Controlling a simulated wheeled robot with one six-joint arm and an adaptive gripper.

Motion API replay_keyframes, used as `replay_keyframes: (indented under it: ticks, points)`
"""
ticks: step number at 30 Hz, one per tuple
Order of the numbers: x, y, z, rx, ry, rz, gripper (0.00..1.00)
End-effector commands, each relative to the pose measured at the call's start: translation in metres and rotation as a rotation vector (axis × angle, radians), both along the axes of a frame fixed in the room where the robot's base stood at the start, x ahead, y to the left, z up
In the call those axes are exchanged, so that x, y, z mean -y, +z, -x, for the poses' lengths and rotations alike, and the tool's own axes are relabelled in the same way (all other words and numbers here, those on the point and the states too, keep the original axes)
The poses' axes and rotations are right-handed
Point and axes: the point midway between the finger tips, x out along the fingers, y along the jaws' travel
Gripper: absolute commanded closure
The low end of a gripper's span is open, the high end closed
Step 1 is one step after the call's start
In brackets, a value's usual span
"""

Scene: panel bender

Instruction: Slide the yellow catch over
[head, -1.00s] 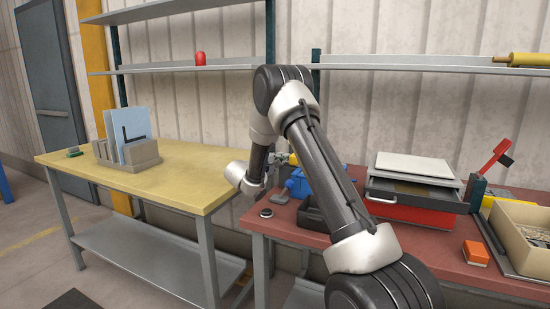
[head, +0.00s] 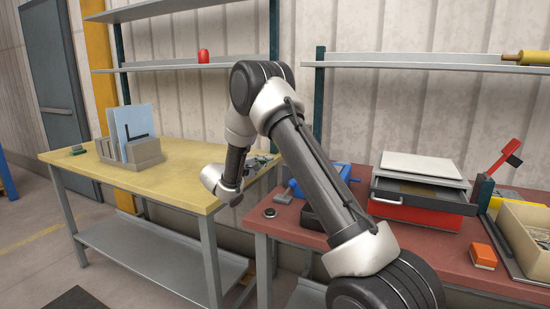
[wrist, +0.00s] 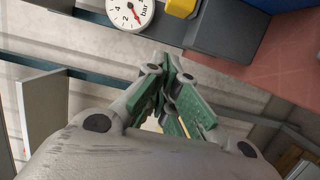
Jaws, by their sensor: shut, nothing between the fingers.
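My gripper (wrist: 172,88) has green-padded fingers drawn together, with nothing between them. In the head view my gripper (head: 260,163) is partly behind my own wrist, over the right end of the yellow-topped table. A small yellow block (wrist: 181,7) sits on a dark grey body at the top edge of the wrist view, cut off by the frame. It may be the yellow catch; I cannot tell for sure. My fingers are apart from it. In the head view I cannot make out the catch; my arm covers part of that area.
A round pressure gauge (wrist: 130,10) is beside the grey body. The red-topped bench (head: 283,222) holds a blue item (head: 342,172), a drawer unit (head: 418,205) and an orange box (head: 483,256). A file holder (head: 147,150) stands on the yellow table (head: 190,188). Shelves run above.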

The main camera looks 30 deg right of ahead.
Motion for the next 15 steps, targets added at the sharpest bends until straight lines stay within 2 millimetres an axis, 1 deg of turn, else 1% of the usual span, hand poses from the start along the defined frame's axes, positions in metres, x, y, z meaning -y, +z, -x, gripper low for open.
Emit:
replay_keyframes:
  ticks: [1,6,15]
  points:
    - [-0.009,0.001,0.003,0.001,0.003,0.001,1.00]
    - [-0.024,0.001,0.010,0.001,0.002,0.001,1.00]
    - [-0.027,0.000,0.012,0.001,0.000,0.001,1.00]
